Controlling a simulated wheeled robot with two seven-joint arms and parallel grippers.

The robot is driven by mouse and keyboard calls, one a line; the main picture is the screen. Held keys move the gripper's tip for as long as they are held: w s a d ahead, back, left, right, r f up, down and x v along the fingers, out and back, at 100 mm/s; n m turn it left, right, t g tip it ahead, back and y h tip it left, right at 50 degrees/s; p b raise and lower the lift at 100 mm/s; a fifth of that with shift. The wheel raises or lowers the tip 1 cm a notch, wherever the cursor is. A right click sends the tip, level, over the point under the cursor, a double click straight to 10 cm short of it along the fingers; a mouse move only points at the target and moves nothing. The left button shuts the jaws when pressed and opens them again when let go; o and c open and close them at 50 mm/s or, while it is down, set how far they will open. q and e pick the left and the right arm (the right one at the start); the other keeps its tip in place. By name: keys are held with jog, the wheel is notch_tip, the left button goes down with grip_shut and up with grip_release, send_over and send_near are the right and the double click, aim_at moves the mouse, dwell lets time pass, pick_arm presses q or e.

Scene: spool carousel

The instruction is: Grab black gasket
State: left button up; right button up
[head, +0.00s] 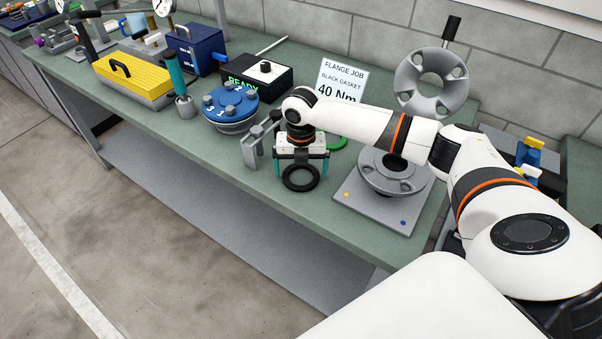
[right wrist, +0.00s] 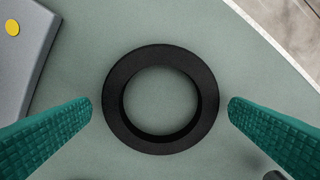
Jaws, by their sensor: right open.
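The black gasket (head: 301,188) is a flat ring lying on the green bench top, near its front edge. In the right wrist view the gasket (right wrist: 118,120) lies between the two teal fingers, with a gap to each. My right gripper (head: 301,174) is open and directly above the gasket, its fingers on either side; the right wrist view shows both fingertips (right wrist: 160,106). A small part of the gasket's far side is close under the gripper in the head view. My left gripper is not in view.
A grey flange on a square plate (head: 375,209) is just right. A grey bracket (head: 251,152) stands close left, and a green ring (head: 337,143) is partly hidden behind the gripper. A blue-topped carousel (head: 232,105) and a job sign (head: 341,79) stand farther back.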

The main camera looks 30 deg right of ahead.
jog(key=shift+f, duration=0.35)
jog(key=shift+c, duration=0.6)
jog(key=c, duration=0.9)
jog(key=shift+r, duration=0.1)
jog(key=shift+c, duration=0.2)
